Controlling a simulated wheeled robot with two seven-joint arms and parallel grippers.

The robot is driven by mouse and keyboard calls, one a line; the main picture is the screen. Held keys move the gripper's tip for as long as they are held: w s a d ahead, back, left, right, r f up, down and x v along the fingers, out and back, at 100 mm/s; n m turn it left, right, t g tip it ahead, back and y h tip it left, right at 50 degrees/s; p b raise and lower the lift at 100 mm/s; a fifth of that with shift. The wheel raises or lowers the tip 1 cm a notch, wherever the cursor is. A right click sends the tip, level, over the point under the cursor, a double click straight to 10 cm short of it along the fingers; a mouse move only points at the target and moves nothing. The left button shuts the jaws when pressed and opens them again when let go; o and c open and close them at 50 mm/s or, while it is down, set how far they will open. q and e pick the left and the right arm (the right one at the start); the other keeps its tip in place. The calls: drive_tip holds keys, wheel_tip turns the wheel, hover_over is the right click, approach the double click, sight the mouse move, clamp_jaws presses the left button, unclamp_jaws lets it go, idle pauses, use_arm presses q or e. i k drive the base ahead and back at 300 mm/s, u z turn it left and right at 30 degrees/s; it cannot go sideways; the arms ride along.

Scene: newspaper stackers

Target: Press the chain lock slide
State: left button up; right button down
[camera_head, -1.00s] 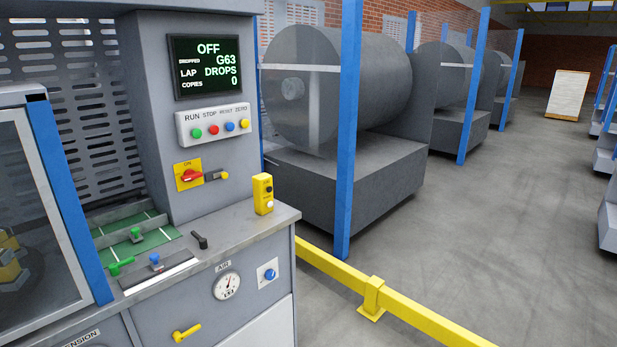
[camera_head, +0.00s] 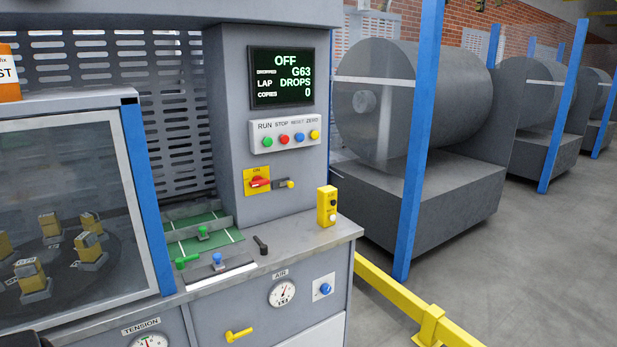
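No part reads "chain lock", so I cannot tell which one is the slide. On the machine's worktop a blue knob (camera_head: 217,260) stands on a dark strip. A green handle (camera_head: 188,262) lies to its left, and a smaller green knob (camera_head: 203,233) stands on the green marked plate (camera_head: 225,237) behind. A black lever (camera_head: 261,245) stands to the right of the plate. A yellow handle (camera_head: 238,335) is on the front panel below. Neither gripper shows; a dark shape at the bottom left corner is too cut off to name.
A clear-windowed guard (camera_head: 140,200) stands left. A yellow rail (camera_head: 385,293) and blue post (camera_head: 417,150) bound the right; grey floor lies beyond.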

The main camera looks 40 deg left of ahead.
sight(291, 184)
drive_tip(key=u, duration=0.35)
drive_tip(key=i, duration=1.4)
drive_tip(key=u, duration=1.6)
drive_tip(key=i, duration=0.55)
drive_tip(key=u, duration=0.6)
